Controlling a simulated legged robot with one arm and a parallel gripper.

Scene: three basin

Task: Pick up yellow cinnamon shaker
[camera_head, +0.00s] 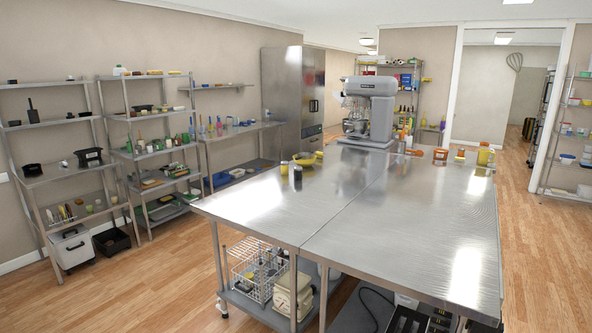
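Several yellow items stand on the large steel table (400,225), and I cannot read any label to tell which is the cinnamon shaker. A tall yellow container (483,154) stands near the far right edge. A smaller yellow item (460,154) is to its left. Another small yellow item (284,168) stands at the table's left edge, beside a dark cylinder (298,178) with a light top. My gripper is not in view.
The near tabletop is clear. Shelves line the left wall; wooden floor (545,240) is open at right.

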